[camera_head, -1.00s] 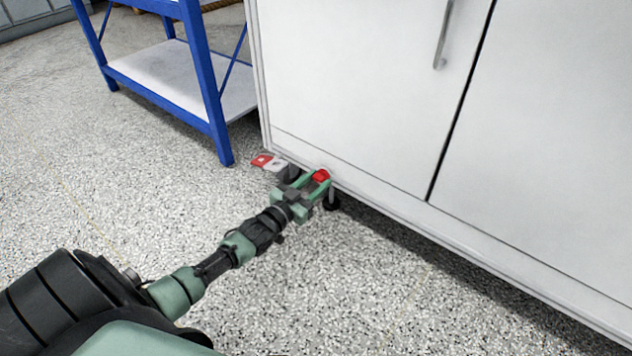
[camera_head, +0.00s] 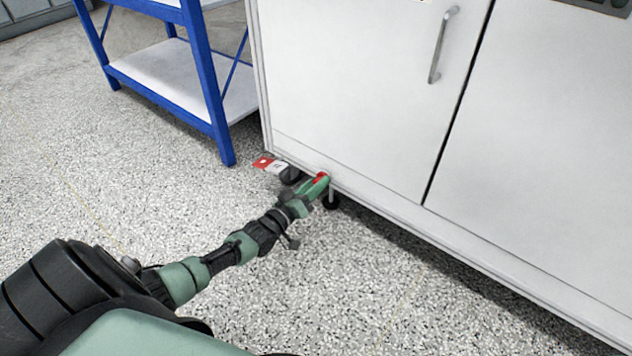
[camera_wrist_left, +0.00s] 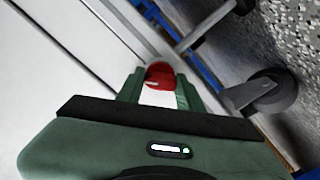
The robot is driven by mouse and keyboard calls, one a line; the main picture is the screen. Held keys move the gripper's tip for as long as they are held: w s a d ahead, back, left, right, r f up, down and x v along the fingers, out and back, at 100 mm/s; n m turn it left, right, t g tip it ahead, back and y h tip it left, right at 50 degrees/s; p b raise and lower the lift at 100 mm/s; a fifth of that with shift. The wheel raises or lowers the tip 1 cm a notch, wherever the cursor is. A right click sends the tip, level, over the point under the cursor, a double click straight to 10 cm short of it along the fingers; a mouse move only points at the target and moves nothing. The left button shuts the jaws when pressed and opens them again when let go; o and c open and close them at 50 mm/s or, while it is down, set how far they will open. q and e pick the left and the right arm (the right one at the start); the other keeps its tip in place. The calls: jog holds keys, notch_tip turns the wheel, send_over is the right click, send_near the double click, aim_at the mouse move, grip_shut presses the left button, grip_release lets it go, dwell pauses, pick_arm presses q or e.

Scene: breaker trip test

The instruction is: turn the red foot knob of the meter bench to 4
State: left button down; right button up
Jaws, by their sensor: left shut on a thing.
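The red foot knob (camera_head: 321,176) sits low at the bottom edge of the white meter bench (camera_head: 350,120), near its left corner. My left gripper (camera_head: 316,184) reaches it from the lower left and is shut on it. In the left wrist view the red knob (camera_wrist_left: 159,75) shows between the two green fingers (camera_wrist_left: 160,92). Its markings cannot be read, and part of it is hidden by the fingers. A small red and white tag (camera_head: 270,164) sticks out at the bench's corner; its writing is too small to read. My right gripper is not in view.
A blue-framed shelf (camera_head: 215,100) with white boards stands to the left of the bench. A black foot (camera_head: 331,201) is under the bench beside my gripper. A caster wheel (camera_wrist_left: 272,92) shows in the left wrist view. The speckled floor in front is clear.

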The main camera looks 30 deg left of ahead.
pick_arm(q)
jog(key=shift+n, duration=4.8)
jog(key=c, duration=0.9)
grip_release()
